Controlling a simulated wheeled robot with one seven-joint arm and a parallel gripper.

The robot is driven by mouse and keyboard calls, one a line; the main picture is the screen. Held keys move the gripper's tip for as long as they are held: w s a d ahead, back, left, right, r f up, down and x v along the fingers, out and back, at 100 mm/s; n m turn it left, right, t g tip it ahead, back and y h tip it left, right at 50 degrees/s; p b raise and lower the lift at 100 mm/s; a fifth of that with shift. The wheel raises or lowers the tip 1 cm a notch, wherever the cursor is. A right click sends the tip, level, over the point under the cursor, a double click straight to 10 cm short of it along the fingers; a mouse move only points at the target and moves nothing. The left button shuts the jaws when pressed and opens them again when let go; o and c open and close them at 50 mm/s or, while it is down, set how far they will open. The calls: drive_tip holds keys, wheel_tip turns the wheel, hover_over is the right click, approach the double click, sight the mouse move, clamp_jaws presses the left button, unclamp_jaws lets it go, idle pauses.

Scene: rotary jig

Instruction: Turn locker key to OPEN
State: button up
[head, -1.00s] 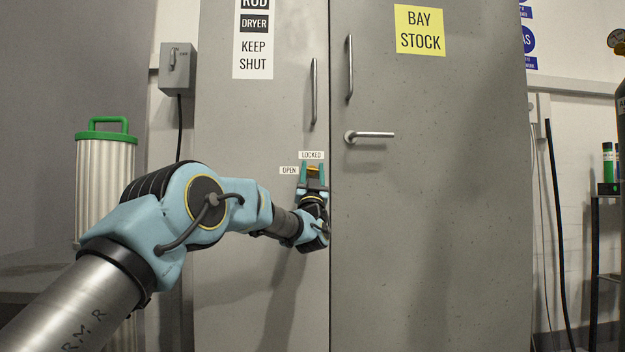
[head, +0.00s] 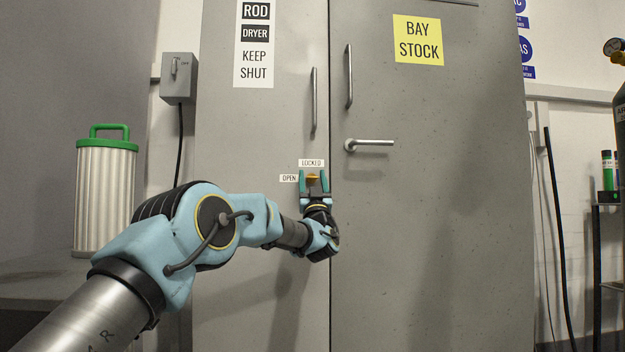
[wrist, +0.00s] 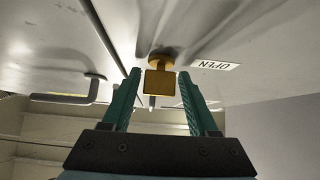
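The brass locker key (head: 312,178) sits in the left locker door (head: 262,130), just below the LOCKED label (head: 311,163) and right of the OPEN label (head: 289,178). In the wrist view the key (wrist: 160,82) shows its flat square bow, with the OPEN label (wrist: 214,65) to its right. My gripper (head: 314,180) is open. Its two teal fingers stand on either side of the key. In the wrist view the gripper (wrist: 160,88) shows gaps between each finger and the bow. I cannot tell exactly how far the fingertips are from the door.
A lever handle (head: 369,144) sticks out of the right door, up and right of the key. Two upright bar handles (head: 314,100) (head: 349,77) flank the door seam. A grey switch box (head: 179,78) is on the wall at left. A ribbed canister (head: 104,195) stands far left.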

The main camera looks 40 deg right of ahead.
drive_tip(key=shift+o, duration=1)
drive_tip(key=v, duration=1)
drive_tip(key=shift+s+a+f, duration=0.2)
drive_tip(key=shift+f, duration=0.1)
